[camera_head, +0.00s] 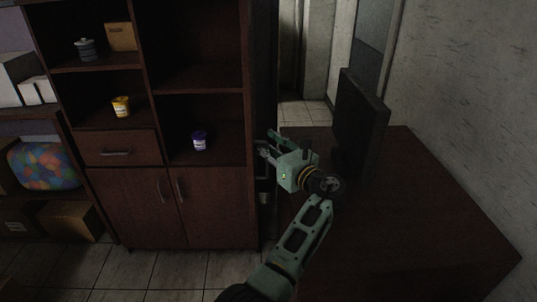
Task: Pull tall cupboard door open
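A tall dark brown cupboard (249,200) stands left of centre, with open shelves above and a pair of shut doors (217,213) below. The two lower doors have upright handles near their meeting edges. A narrow dark upright panel (265,75) shows nearly edge-on at the cupboard's right side; I cannot tell if it is a door. My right gripper is not in view.
A dark desk (420,220) with a black monitor (360,125) fills the right side, close to my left arm. A yellow jar (121,107) and a purple jar (200,141) stand on the shelves. Tiled floor (165,275) lies clear before the cupboard.

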